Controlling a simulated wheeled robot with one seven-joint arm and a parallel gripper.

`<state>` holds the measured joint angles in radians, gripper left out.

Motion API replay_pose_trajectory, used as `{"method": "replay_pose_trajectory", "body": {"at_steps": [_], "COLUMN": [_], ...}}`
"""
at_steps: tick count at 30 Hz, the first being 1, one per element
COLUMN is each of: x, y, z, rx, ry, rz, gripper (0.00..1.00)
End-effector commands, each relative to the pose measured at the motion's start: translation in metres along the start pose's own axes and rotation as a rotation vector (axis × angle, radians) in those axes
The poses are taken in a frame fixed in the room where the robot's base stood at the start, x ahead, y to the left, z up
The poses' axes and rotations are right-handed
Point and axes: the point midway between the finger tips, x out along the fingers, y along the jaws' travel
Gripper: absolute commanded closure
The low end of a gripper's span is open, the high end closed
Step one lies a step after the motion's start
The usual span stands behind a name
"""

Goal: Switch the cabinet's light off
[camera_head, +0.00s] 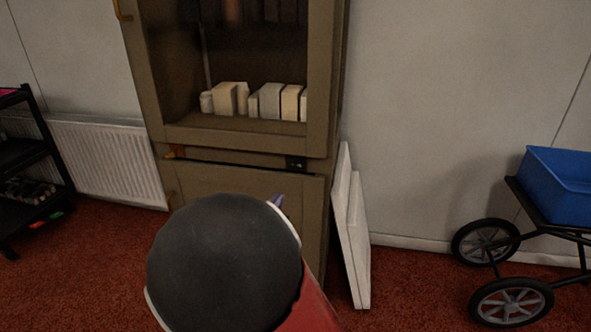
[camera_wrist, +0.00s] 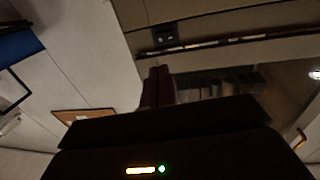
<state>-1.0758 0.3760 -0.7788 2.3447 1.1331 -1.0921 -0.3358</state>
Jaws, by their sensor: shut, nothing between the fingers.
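The brown cabinet (camera_head: 240,136) stands against the wall in the head view, with an open or glazed upper bay and a closed lower door (camera_head: 235,184). A small dark switch plate (camera_head: 296,163) sits on the rail between them, at the right. It also shows in the wrist view (camera_wrist: 163,38), near the top. My gripper (camera_wrist: 157,72) is shut and empty, its fingertips apart from the plate in the picture. In the head view my arm hides most of the gripper. The bay looks dim; I cannot tell whether the light is lit.
White boxes and jars (camera_head: 255,101) stand on the cabinet shelf. Pale panels (camera_head: 347,230) lean on its right side. A blue bin (camera_head: 560,185) on a wheeled cart is at the right. A radiator (camera_head: 105,160) and black shelf (camera_head: 30,165) are at the left.

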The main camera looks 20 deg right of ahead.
Motion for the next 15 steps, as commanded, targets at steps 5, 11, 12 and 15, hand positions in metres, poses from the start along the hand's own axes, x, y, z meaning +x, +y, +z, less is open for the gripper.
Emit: {"method": "replay_pose_trajectory", "body": {"at_steps": [5, 11, 12, 15], "x": [0.0, 0.012, 0.018, 0.037], "y": [0.0, 0.0, 0.0, 0.001], "z": [0.001, 0.001, 0.001, 0.001], "rx": [0.001, 0.002, 0.001, 0.001], "ry": [-0.002, -0.001, -0.001, 0.0], "rz": [-0.001, 0.001, 0.001, 0.002], "gripper": [1.0, 1.0, 1.0, 1.0]}}
